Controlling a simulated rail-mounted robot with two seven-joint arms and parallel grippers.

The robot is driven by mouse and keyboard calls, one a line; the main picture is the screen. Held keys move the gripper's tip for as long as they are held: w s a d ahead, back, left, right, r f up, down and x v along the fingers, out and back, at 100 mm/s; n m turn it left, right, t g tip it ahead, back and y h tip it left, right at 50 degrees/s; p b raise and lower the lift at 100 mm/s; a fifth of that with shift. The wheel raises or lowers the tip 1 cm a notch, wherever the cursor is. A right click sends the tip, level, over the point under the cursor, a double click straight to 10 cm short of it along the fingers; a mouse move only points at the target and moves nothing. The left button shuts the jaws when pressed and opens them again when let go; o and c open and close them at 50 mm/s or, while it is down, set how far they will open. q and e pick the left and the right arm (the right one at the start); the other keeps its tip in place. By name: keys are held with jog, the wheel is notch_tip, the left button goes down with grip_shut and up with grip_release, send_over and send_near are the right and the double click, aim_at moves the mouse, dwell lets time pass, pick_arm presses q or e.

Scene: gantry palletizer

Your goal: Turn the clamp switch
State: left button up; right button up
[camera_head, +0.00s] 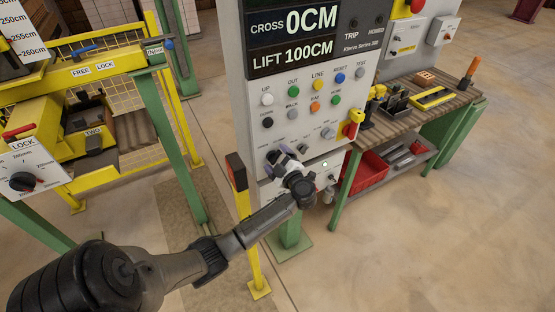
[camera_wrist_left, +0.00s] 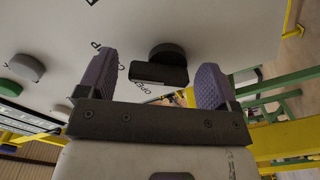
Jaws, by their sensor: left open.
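The clamp switch is a black rotary knob with a bar handle (camera_wrist_left: 160,73) on the pale control panel (camera_head: 243,88). It shows in the left wrist view, with partly hidden lettering beside it. In the head view my gripper and wrist largely cover that part of the panel. My left gripper (camera_head: 279,156) is at the panel's lower left. Its two purple-grey padded fingers (camera_wrist_left: 154,82) are open, one on each side of the knob. A gap shows between the knob and each finger; I cannot tell its depth. My right gripper is not in view.
Round coloured buttons (camera_head: 293,91) sit above my gripper, and a red and yellow switch (camera_head: 351,125) is to the right. A yellow post (camera_head: 243,215) stands close to my forearm. A workbench (camera_head: 424,112) is right; a yellow and green frame (camera_head: 172,115) is left.

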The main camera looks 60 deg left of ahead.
pick_arm(q)
jog(key=c, duration=0.9)
